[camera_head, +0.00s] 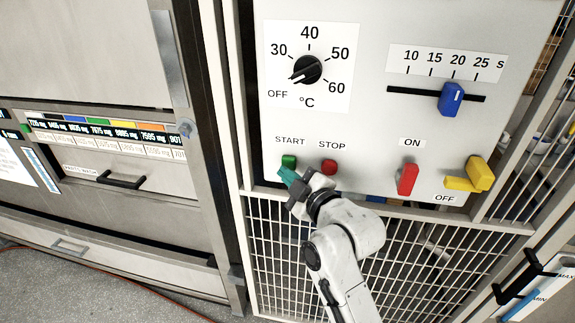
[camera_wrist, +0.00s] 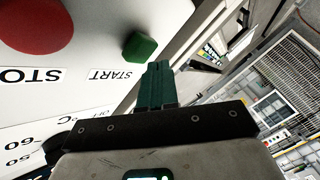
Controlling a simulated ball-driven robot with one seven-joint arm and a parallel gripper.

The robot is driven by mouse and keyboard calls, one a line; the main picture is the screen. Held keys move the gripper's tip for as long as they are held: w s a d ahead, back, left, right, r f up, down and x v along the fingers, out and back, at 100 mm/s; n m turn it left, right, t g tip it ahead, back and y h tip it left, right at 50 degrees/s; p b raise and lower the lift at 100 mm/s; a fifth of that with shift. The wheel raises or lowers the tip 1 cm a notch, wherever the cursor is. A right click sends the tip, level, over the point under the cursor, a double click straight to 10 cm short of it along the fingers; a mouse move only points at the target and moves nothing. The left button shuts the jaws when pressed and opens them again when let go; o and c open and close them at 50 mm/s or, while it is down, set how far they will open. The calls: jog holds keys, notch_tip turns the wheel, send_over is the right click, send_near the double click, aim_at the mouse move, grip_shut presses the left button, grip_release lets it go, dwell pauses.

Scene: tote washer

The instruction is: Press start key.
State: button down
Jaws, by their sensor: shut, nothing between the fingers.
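The green start key (camera_head: 289,161) is at the lower left of the white control panel (camera_head: 372,122), under the word START. My gripper (camera_head: 285,174) is shut and empty, with its teal fingertips just below the key in the head view. In the wrist view the green key (camera_wrist: 140,47) stands out from the panel just beyond and left of the fingertips (camera_wrist: 156,70). I cannot tell whether the tips touch it. The red stop key (camera_head: 329,167) is right of the start key and also shows large in the wrist view (camera_wrist: 35,22).
Above are a black temperature dial (camera_head: 308,69) and a blue slider (camera_head: 451,99). To the right are a red switch (camera_head: 407,179) and a yellow lever (camera_head: 471,175). A wire mesh guard (camera_head: 275,240) lies below the panel. A metal cabinet with a black handle (camera_head: 120,180) stands left.

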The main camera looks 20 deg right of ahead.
jog(key=s+a, duration=0.1)
jog(key=s, duration=0.1)
jog(key=s+a+p, duration=0.1)
jog(key=s+a, duration=0.1)
jog(key=shift+s+a, duration=0.2)
jog(key=shift+s, duration=0.15)
dwell(0.7)
jog(key=s+d+f+m+g+h, duration=0.1)
jog(key=s+d+f+m+g, duration=0.2)
jog(key=s+f, duration=0.45)
jog(key=s+d+f+m+g+h, duration=0.1)
jog(key=s+d+f+m+g, duration=0.15)
jog(key=s+f+g, duration=0.5)
jog(key=s+d+f+m+g, duration=0.1)
jog(key=s+f+m+g, duration=0.1)
jog(key=s, duration=0.8)
jog(key=s+d+f+m+g+h, duration=0.1)
jog(key=s+f+m, duration=0.4)
jog(key=s, duration=0.5)
notch_tip(320, 180, down, 2)
jog(key=shift+s+d+f+g, duration=0.15)
jog(key=shift+d+g, duration=0.6)
jog(key=shift+g, duration=0.5)
